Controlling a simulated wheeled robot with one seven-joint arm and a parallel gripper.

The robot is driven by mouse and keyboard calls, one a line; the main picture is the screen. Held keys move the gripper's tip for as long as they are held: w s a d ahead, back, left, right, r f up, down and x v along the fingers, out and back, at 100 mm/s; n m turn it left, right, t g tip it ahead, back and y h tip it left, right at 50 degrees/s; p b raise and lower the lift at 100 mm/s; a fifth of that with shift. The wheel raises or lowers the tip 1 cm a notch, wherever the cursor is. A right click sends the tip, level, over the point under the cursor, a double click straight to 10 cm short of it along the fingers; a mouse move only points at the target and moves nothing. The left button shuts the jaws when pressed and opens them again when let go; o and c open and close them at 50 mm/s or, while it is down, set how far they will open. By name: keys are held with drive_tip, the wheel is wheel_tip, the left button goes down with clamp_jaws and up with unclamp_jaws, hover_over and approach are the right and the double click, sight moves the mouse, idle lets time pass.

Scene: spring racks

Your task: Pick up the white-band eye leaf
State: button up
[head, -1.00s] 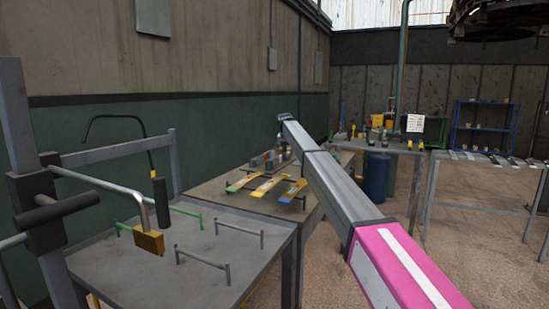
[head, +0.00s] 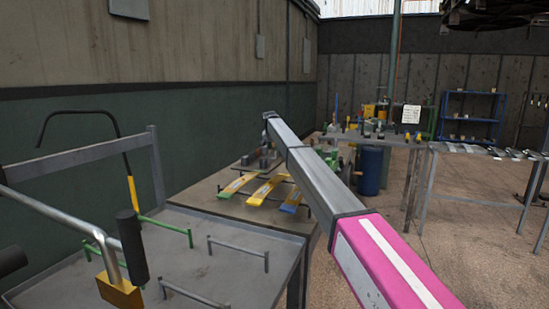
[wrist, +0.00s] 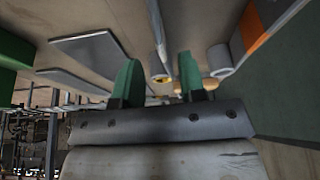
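Several flat leaves lie side by side on the workbench in the head view: one yellow and green (head: 238,185), one yellow (head: 268,189) and one with a blue end (head: 291,202). I cannot tell which carries a white band. My gripper shows in the wrist view (wrist: 160,62) with its two green fingers apart and nothing clearly between them. Beyond the fingers are round rolled ends, one with yellow inside (wrist: 160,68) and one grey (wrist: 220,58), plus flat grey plates (wrist: 92,55).
A grey bench (head: 240,275) with green and grey handles stands at the front left, with a metal post and hanging tool beside it. A rack of strips (head: 485,150) is at the right. Bare floor (head: 450,235) lies between. A blue drum (head: 369,170) stands farther back.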

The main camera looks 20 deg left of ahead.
sight(275, 153)
drive_tip(key=shift+x, duration=2.7)
drive_tip(key=shift+r, duration=0.1)
clamp_jaws()
